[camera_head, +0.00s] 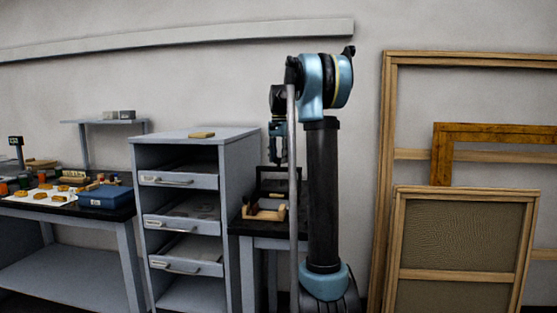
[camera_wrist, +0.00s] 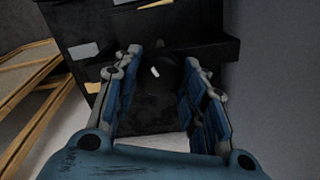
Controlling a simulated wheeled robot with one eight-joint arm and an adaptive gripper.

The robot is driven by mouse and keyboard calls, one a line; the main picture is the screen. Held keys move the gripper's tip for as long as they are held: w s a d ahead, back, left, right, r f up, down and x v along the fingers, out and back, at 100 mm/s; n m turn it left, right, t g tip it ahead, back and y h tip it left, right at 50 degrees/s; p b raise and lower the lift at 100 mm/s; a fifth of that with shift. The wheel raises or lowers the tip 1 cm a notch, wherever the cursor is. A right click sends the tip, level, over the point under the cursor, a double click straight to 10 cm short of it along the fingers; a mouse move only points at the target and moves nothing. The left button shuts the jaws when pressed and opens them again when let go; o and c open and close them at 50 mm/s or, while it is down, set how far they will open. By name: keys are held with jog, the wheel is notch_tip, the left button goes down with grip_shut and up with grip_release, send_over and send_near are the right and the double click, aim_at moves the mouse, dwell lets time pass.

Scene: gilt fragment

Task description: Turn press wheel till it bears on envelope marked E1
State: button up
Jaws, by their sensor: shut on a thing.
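The press (camera_head: 297,172) is a dark frame on the black-topped table behind my arm. In the wrist view, the press wheel (camera_wrist: 167,78) is a dark round thing with a small white mark, between the fingertips. My gripper (camera_wrist: 158,62) points down at it, its two blue-padded fingers on either side, shut on the wheel. In the head view my gripper (camera_head: 274,158) is small, just above the press and partly hidden by a grey pole. The envelope marked E1 cannot be made out in either view.
A grey drawer cabinet (camera_head: 240,165) stands left of the press table (camera_head: 262,227). A wooden holder (camera_head: 265,214) lies on that table. Farther left is a workbench with a blue box (camera_head: 105,197). Wooden frames (camera_head: 400,245) lean on the wall at right.

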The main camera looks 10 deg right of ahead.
jog(key=shift+w+m, duration=0.15)
jog(key=shift+m, duration=1.45)
jog(key=o, duration=1.1)
jog(key=shift+c, duration=0.2)
jog(key=shift+r, duration=0.1)
notch_tip(320, 180, up, 12)
